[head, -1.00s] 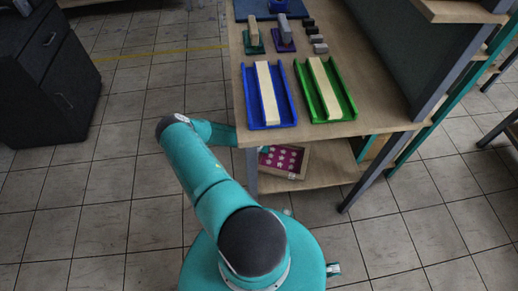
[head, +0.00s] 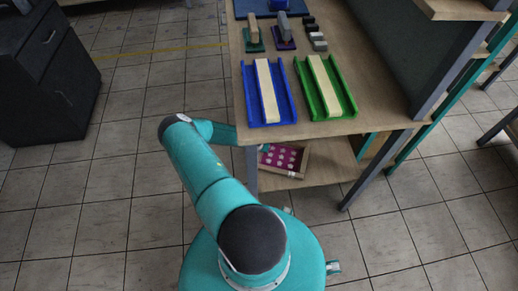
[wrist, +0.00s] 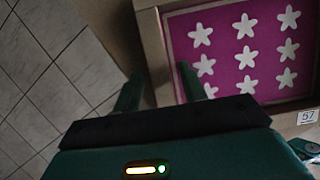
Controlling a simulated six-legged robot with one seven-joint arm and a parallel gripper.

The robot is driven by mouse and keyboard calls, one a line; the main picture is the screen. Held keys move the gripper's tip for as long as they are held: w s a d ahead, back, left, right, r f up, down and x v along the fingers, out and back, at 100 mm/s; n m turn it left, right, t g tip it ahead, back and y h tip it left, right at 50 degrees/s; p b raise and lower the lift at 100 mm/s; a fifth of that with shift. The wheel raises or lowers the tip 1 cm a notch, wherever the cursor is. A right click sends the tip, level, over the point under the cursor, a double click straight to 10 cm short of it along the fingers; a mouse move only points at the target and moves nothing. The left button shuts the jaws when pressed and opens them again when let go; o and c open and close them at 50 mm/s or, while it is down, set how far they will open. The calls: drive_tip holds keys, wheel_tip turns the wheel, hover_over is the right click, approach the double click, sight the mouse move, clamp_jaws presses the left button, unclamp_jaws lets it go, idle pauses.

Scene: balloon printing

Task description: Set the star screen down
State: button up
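The star screen is a magenta panel with white stars in a wooden frame. In the head view the star screen (head: 283,157) lies on the lower shelf, partly hidden under the tabletop. In the wrist view the star screen (wrist: 226,58) fills the upper right, cut off by the picture edge, with a "57" tag on its frame. My gripper (wrist: 160,72) is open at the frame's left side bar. One finger is outside the bar and the other is over the magenta panel. Contact with the frame cannot be told. In the head view my gripper is mostly hidden by the table.
On the tabletop (head: 385,88) stand a blue tray (head: 284,95) and a green tray (head: 343,95), each with a pale bar. Stamp-like blocks and small grey blocks stand behind them. The table leg (head: 251,170) is close to my arm.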

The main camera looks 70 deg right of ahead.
drive_tip(key=shift+o, duration=0.2)
drive_tip(key=v, duration=1.2)
drive_tip(key=shift+w+d, duration=0.1)
drive_tip(key=shift+w, duration=0.05)
